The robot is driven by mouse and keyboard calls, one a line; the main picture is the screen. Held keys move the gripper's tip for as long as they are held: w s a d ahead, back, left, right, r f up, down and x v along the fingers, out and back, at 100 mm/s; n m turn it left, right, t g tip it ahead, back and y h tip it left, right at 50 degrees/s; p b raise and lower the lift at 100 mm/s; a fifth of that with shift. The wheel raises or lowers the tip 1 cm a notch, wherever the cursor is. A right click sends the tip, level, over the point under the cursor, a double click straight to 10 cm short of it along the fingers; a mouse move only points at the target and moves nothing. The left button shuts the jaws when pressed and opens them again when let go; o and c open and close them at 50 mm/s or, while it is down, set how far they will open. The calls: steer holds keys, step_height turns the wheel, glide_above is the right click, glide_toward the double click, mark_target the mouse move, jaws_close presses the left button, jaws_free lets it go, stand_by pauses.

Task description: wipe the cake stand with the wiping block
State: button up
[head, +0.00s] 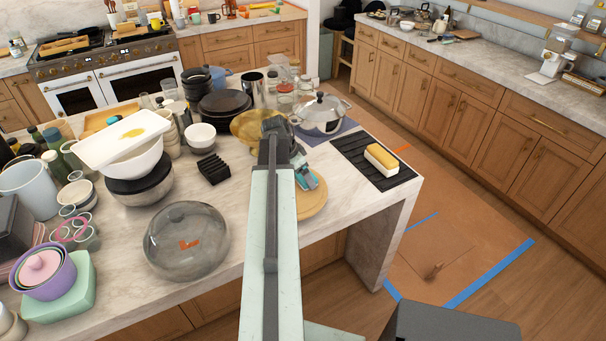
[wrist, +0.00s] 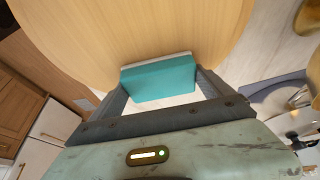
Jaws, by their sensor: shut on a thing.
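My gripper (wrist: 160,88) is shut on the wiping block (wrist: 160,80), a teal block with a pale strip along its far edge. The block also shows in the head view (head: 306,179), partly hidden by my arm. The cake stand (head: 313,203) has a round, light wooden top near the front edge of the island. Its top fills the upper middle of the wrist view (wrist: 150,30). The block is at the stand's top, over its near part in the wrist view. I cannot tell whether it touches the wood. My arm hides the left part of the stand.
A black ribbed mat (head: 372,163) with a yellow-topped block (head: 381,157) lies to the right. A silver pot (head: 321,115) stands behind. A black rack (head: 213,169) and a glass dome (head: 186,240) stand left. Clutter crowds the far left of the island (head: 240,210).

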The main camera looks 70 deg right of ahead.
steer(key=shift+w+a+f, duration=0.1)
steer(key=shift+w+a, duration=1)
steer(key=shift+a, duration=0.25)
steer(key=shift+w+a+f, duration=0.1)
steer(key=shift+w+a, duration=1)
steer(key=shift+a, duration=0.2)
steer(key=shift+w+a, duration=0.15)
steer(key=shift+w, duration=0.05)
steer(key=shift+c, duration=0.7)
steer(key=shift+w+a+r, duration=0.1)
steer(key=shift+w+a, duration=2)
steer(key=shift+a, duration=0.2)
step_height(320, 180, up, 6)
steer(key=p, duration=0.6)
steer(key=shift+r, duration=0.1)
step_height(320, 180, up, 3)
steer(key=p, duration=0.3)
